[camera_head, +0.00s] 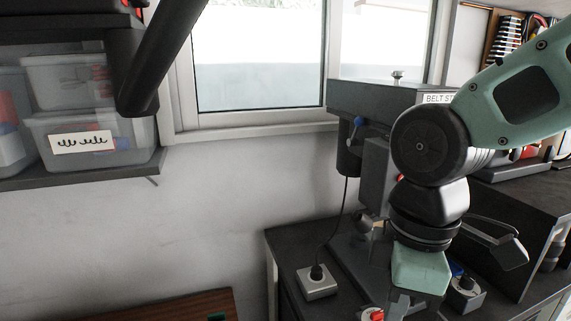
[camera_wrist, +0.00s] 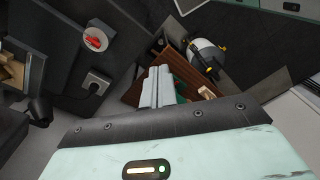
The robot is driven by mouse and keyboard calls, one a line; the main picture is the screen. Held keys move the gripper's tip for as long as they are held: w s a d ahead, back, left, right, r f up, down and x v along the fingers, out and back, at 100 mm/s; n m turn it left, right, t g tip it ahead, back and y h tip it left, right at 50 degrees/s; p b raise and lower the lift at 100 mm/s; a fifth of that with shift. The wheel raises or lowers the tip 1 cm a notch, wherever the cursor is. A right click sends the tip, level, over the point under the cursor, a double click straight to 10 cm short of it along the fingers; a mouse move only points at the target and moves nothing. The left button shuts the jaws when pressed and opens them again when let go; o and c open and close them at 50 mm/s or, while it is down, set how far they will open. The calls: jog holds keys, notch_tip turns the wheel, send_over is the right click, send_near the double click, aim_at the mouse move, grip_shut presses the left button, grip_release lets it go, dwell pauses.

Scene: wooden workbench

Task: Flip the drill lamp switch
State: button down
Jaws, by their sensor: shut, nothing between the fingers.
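A red rocker switch on a pale round housing (camera_head: 372,314) shows at the bottom edge of the head view, partly cut off. A similar red switch (camera_wrist: 95,40) shows at the upper left of the wrist view. I cannot tell for sure that it is the lamp switch. The drill press (camera_head: 372,98) stands behind my arm, with its column partly hidden. My gripper (camera_head: 400,304) points down just right of the red switch, apart from it. In the wrist view its fingertips (camera_wrist: 158,76) are together and empty.
A pale socket box (camera_head: 316,283) with a black plug and cable stands left on the dark bench. A small box with a knob (camera_head: 466,292) stands to the right of my gripper. A grey angled part (camera_head: 508,252) juts out right. Shelf bins (camera_head: 90,140) hang upper left.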

jog(key=s+f+m+b, duration=0.4)
jog(key=s+f+m, duration=0.2)
jog(key=f, duration=0.5)
jog(key=shift+s+d+m, duration=0.3)
jog(key=shift+s+d, duration=0.05)
jog(key=shift+s, duration=0.2)
